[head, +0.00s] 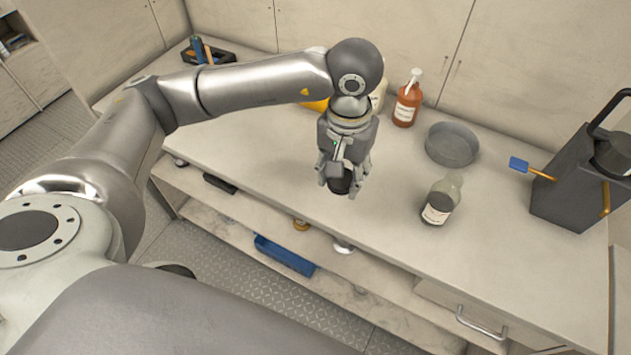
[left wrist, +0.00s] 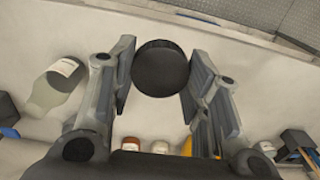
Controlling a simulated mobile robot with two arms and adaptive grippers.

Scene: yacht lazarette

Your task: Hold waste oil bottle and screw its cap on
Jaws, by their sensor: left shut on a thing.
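The waste oil bottle (head: 439,201), clear with dark contents and a white label, stands upright on the counter with no cap visible on its neck. It also shows in the left wrist view (left wrist: 52,92), at the left. My left gripper (head: 344,178) is shut on a round black cap (head: 341,184) and holds it above the counter, left of the bottle and apart from it. In the left wrist view the cap (left wrist: 160,68) sits between the two fingers. My right gripper is in neither view.
A grey round pan (head: 452,144) and an orange-brown pump bottle (head: 407,100) stand behind the bottle. A dark grey container (head: 577,184) with a blue-ended brush (head: 519,164) is at the right. Counter between gripper and bottle is clear. A shelf with a blue item (head: 284,254) lies below.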

